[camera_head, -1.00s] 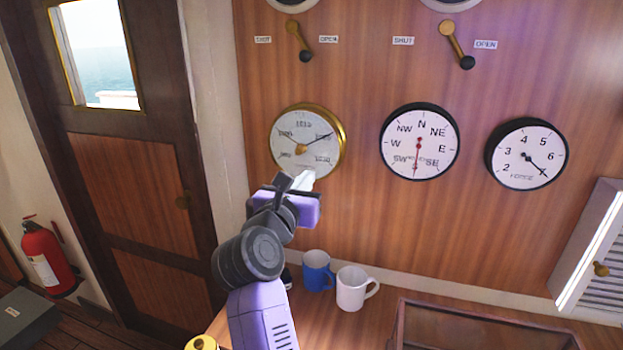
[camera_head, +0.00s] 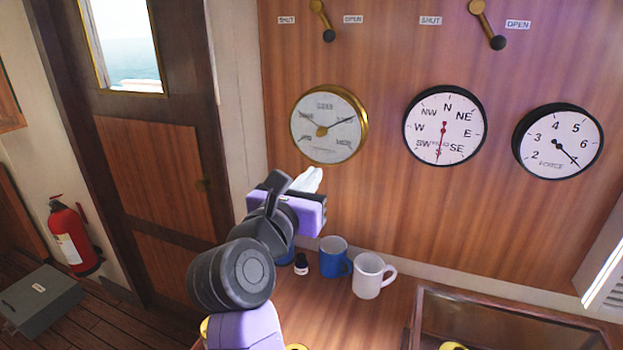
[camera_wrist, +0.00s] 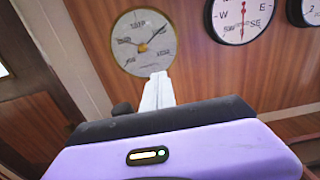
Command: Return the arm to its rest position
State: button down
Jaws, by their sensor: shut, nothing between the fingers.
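My arm reaches up from the bottom of the head view, with a purple and dark grey wrist. My gripper (camera_head: 311,178) is at its end, its pale fingers shut with nothing between them. It is in front of the wood panel, just below the brass-rimmed gauge (camera_head: 328,124) in the picture. In the wrist view the shut fingers (camera_wrist: 157,90) point up toward the same gauge (camera_wrist: 143,42). I cannot tell the exact gap to the panel, but no contact shows.
A blue mug (camera_head: 334,257), a white mug (camera_head: 370,276) and a small dark bottle (camera_head: 301,264) stand on the counter below the gripper. A glass-topped case (camera_head: 500,318) is at right. A compass dial (camera_head: 445,127) and force dial (camera_head: 558,142) hang on the panel. A fire extinguisher (camera_head: 74,238) stands at left.

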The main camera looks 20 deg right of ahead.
jog(key=s+d+r+n+t+h, duration=0.1)
jog(key=s+r+n+t+h, duration=0.3)
jog(key=r, duration=0.4)
jog(key=s+f+n+t+y, duration=0.1)
jog(key=s+n+t+y, duration=0.1)
jog(key=s+n+t, duration=0.55)
jog(key=s+f+n+g+y, duration=0.2)
jog(key=s+f+n+y, duration=0.7)
jog(key=n, duration=0.7)
jog(key=s+f+n+g+y, duration=0.3)
jog(key=s+f+n+y, duration=0.55)
jog(key=f+n, duration=0.5)
jog(key=s+d+f+g+h, duration=0.1)
jog(key=s+f+g, duration=0.1)
jog(key=s, duration=0.4)
jog(key=s+d+f+n+g+h, duration=0.1)
jog(key=s+d+f+g+h, duration=0.1)
jog(key=s+f, duration=0.2)
jog(key=s+d+f+n+g+h, duration=0.1)
jog(key=s+d+f+g+h, duration=0.1)
jog(key=s, duration=0.7)
jog(key=shift+f, duration=0.85)
